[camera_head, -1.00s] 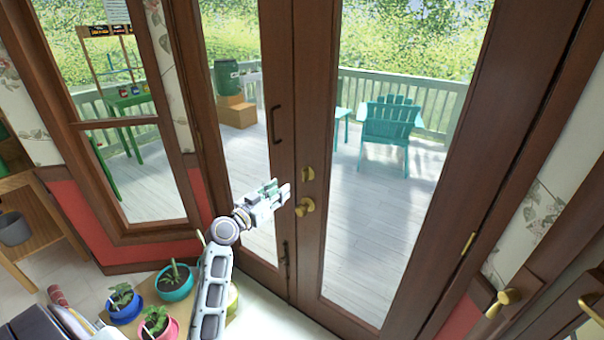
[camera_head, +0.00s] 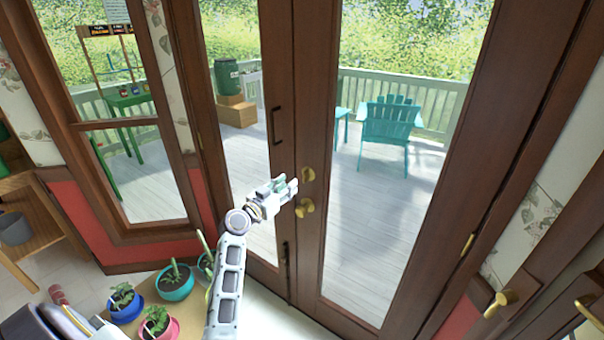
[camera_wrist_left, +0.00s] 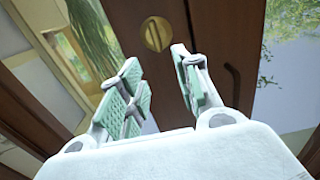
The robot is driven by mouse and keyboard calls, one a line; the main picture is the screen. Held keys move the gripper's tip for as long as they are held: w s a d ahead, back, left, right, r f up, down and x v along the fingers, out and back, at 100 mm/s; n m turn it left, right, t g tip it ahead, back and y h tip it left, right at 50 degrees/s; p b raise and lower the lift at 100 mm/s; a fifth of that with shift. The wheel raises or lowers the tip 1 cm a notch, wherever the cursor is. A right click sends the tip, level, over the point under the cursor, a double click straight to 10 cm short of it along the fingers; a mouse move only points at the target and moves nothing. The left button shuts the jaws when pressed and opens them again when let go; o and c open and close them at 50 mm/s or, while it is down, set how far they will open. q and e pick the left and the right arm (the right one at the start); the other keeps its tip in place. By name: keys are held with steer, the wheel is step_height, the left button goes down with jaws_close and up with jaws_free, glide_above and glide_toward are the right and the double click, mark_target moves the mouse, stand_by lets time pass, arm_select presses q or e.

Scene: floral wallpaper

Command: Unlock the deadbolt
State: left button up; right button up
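The brass deadbolt (camera_head: 308,174) sits on the wooden door's inner stile, above a brass knob (camera_head: 305,208). In the left wrist view the round brass deadbolt plate (camera_wrist_left: 156,34) shows beyond and between my fingers. My left gripper (camera_head: 290,186) is just left of the deadbolt in the head view, pointing at the door. In the left wrist view my left gripper (camera_wrist_left: 160,75) has its green-padded fingers spread with nothing between them. I cannot tell whether it touches the door. My right gripper is not in view.
Several potted plants, one in a teal pot (camera_head: 176,282), stand on a surface at the lower left beside my left arm. A dark pull handle (camera_head: 276,125) is on the left door. A brass lever (camera_head: 500,303) is at the lower right.

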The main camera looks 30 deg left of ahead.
mark_target(303, 172)
arm_select(q)
steer(key=shift+w+d+p, duration=0.2)
steer(key=shift+w+p, duration=0.05)
steer(key=shift+w, duration=1.2)
steer(key=shift+w+d+p, duration=0.2)
steer(key=shift+w+p, duration=0.1)
steer(key=shift+w, duration=1.1)
steer(key=shift+w+d+p, duration=0.2)
steer(key=shift+w+p, duration=0.05)
steer(key=shift+w, duration=1.2)
steer(key=shift+w+d, duration=0.1)
steer(key=shift+w, duration=0.35)
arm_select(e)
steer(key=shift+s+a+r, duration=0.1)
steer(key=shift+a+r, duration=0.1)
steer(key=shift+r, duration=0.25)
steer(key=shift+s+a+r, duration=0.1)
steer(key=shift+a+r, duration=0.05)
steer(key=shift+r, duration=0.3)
arm_select(q)
steer(key=shift+c, duration=0.3)
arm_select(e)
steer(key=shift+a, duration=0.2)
arm_select(q)
jaws_close()
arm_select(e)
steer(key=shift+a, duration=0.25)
